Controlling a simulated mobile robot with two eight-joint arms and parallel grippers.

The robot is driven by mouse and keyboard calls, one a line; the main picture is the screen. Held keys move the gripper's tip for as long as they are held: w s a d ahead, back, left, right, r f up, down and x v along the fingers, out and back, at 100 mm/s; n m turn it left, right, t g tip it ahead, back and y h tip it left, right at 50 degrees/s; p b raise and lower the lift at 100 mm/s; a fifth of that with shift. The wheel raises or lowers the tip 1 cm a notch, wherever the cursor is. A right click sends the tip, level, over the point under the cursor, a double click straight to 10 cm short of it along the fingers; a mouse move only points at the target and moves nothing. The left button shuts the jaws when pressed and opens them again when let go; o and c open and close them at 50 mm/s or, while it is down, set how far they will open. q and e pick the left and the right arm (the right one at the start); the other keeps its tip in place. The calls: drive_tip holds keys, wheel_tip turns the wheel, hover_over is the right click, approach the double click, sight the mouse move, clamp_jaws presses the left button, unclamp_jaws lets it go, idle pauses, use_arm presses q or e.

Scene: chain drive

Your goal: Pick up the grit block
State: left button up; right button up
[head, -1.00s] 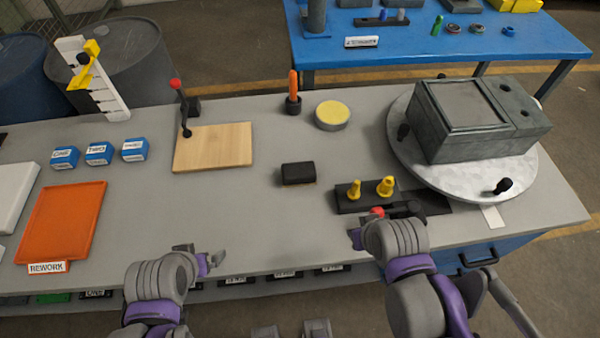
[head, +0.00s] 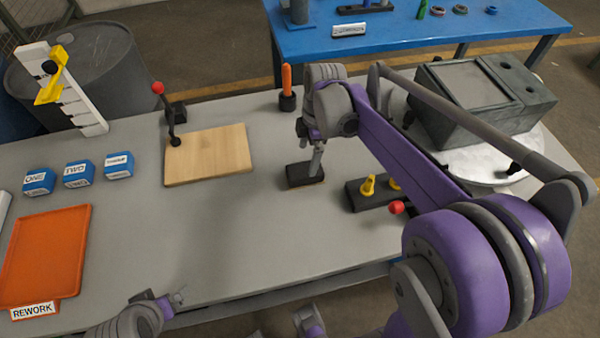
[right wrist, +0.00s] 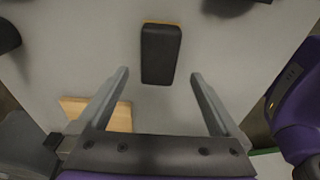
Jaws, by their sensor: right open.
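The grit block (head: 305,181) is a small dark block with a thin tan edge underneath, lying flat on the grey workbench. In the right wrist view the block (right wrist: 161,54) lies ahead of the fingertips, between their lines. My right gripper (head: 317,158) points down over the block in the head view and hides part of its top. In the right wrist view the right gripper (right wrist: 160,76) is open with nothing between its fingers. My left gripper (head: 164,298) is low at the bench's front edge, away from the block; its finger gap is unclear.
A dark holder with yellow pieces (head: 369,187) and a red-knobbed lever (head: 397,208) stand right of the block. A wooden board (head: 208,155) lies to the left, an orange upright tool (head: 287,85) behind. The bench front left of the block is clear.

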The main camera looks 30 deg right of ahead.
sight(305, 169)
drive_tip(key=f, duration=0.7)
drive_tip(key=shift+w+a+f+b, duration=0.2)
drive_tip(key=shift+a+b, duration=0.1)
drive_tip(key=shift+a, duration=0.05)
drive_tip(key=c, duration=1.5)
wheel_tip(305, 169, up, 10)
drive_tip(key=shift+r+p, duration=0.1)
drive_tip(key=shift+p, duration=0.45)
